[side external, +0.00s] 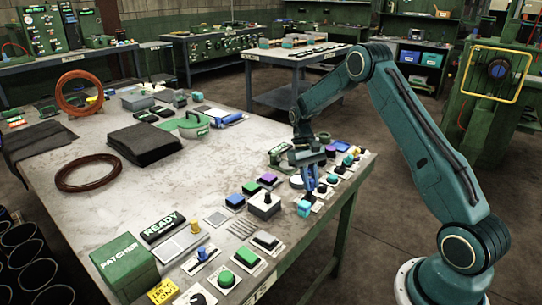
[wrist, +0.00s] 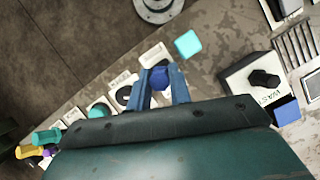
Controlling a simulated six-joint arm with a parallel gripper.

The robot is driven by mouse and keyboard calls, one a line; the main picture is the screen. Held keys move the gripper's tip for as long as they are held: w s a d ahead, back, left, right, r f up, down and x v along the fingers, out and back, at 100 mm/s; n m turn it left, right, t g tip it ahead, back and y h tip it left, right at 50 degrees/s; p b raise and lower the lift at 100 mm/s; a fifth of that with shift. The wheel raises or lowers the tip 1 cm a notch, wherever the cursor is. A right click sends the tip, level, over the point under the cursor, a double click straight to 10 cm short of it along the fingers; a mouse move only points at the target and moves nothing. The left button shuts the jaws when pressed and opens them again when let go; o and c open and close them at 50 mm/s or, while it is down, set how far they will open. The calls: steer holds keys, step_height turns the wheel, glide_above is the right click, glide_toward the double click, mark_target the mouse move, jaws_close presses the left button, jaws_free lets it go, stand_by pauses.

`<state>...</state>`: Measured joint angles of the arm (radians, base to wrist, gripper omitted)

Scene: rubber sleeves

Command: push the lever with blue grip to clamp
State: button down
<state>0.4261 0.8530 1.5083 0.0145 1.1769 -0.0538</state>
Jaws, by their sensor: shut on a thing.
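My gripper (wrist: 162,86) points down at the right front edge of the bench, and it also shows in the side external view (side external: 310,180). Its two blue-grey fingers are shut on the blue grip (wrist: 161,77) of a small lever, one finger on each side. In the side external view a bit of blue shows under the fingers, but they mostly hide the lever. The lever's base is largely hidden, so I cannot tell its exact tilt.
A cyan block (wrist: 188,43) lies close beside the fingers. A grey box with a black knob (side external: 265,199) and a blue button (side external: 235,201) stand to the left. Several small controls crowd the bench edge to the right. The grey bench top (side external: 110,205) has clear room further left.

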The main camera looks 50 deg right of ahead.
steer(key=shift+w+d+f+g, duration=0.1)
steer(key=shift+w+d+g, duration=0.1)
steer(key=shift+w+g, duration=0.25)
steer(key=shift+w+d+g, duration=0.15)
steer(key=shift+d+g, duration=0.1)
steer(key=shift+g, duration=0.3)
steer(key=shift+w+a+g, duration=0.25)
steer(key=shift+a+g, duration=0.05)
